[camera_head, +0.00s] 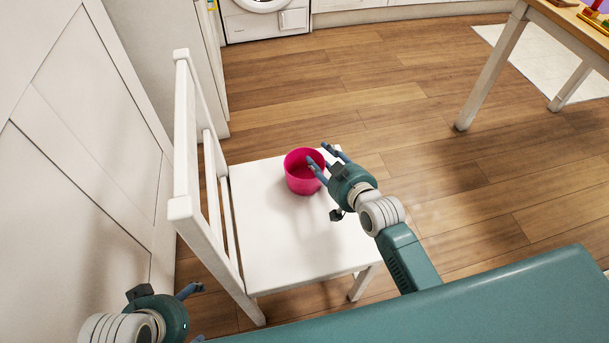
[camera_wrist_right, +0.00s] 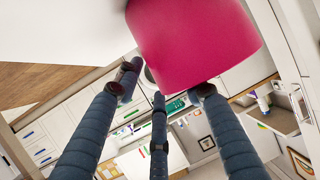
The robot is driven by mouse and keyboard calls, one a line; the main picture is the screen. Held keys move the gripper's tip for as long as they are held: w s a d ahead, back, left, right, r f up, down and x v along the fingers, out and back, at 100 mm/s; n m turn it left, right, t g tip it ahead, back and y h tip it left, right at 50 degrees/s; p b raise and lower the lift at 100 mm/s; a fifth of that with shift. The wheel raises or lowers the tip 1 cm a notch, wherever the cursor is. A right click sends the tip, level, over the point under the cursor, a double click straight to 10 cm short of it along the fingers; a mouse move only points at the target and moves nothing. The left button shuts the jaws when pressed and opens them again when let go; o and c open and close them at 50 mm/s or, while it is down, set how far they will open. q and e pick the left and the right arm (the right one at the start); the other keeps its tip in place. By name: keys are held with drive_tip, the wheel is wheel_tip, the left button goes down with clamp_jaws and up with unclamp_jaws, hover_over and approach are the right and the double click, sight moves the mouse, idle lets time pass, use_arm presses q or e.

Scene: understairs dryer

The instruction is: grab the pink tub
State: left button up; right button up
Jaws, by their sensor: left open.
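The pink tub (camera_head: 303,181) stands upright on the white chair seat (camera_head: 262,232), its open top facing up. It looks empty. In the right wrist view the tub (camera_wrist_right: 195,40) fills the top middle, close beyond the fingertips. My right gripper (camera_head: 320,155) is open at the tub's right side, with one finger overlapping the tub's rim in the head view. I cannot tell whether that finger touches it. In the right wrist view my right gripper's fingers (camera_wrist_right: 168,85) are spread with nothing held between them. My left gripper (camera_head: 194,313) is open and empty at the bottom left, away from the tub.
The chair's backrest (camera_head: 187,140) rises left of the tub, near a white panelled wall (camera_head: 85,120). A wooden table (camera_head: 575,30) stands at the upper right. A white appliance (camera_head: 265,20) is at the back. The wooden floor (camera_head: 420,110) between is clear.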

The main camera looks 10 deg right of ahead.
drive_tip(key=shift+c, duration=0.3)
clamp_jaws()
drive_tip(key=shift+r, duration=0.15)
